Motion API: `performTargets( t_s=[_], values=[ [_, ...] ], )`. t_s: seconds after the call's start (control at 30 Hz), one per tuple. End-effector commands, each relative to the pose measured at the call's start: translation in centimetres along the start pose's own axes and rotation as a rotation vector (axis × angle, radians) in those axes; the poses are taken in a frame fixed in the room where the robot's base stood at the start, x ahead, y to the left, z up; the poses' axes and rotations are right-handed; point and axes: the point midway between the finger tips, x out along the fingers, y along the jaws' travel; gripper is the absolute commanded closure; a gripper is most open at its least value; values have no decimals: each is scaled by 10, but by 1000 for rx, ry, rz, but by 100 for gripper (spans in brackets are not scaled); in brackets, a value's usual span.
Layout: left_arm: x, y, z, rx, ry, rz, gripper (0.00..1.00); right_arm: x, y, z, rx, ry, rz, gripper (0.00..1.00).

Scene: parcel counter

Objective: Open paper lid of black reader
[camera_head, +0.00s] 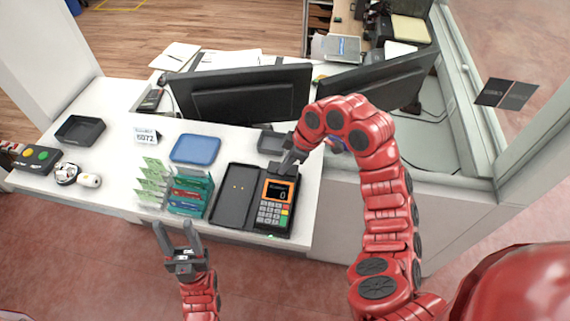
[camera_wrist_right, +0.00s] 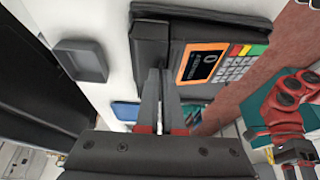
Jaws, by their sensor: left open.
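The black reader (camera_head: 276,203) stands on the white counter near its front edge, with an orange-framed screen and a keypad. It also shows in the right wrist view (camera_wrist_right: 222,68). Its raised black top end (camera_wrist_right: 149,45), where the paper lid sits, is at the fingertips of my right gripper (camera_wrist_right: 161,72). The fingers are close together, with nothing visible between them. In the head view my right gripper (camera_head: 287,163) covers that end, so the lid's position is unclear. My left gripper (camera_head: 178,236) is open and empty, in front of the counter.
A flat black panel (camera_head: 235,195) lies left of the reader. Card racks (camera_head: 188,194), a blue tray (camera_head: 195,149) and a small dark tray (camera_head: 271,143) are nearby. Monitors (camera_head: 247,94) stand behind. The counter's front left has bare room.

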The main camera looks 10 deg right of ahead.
Motion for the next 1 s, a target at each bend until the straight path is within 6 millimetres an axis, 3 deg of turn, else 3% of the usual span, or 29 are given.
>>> performTargets(
  t_s=[0.6,1.0],
  values=[
    [68,-3,-11,0,0,0,50,-14,19,-6,96,6,-208,100],
    [82,-4,-14,0,0,0,50,-12,26,-5,142,5,-327,100]
  ],
)
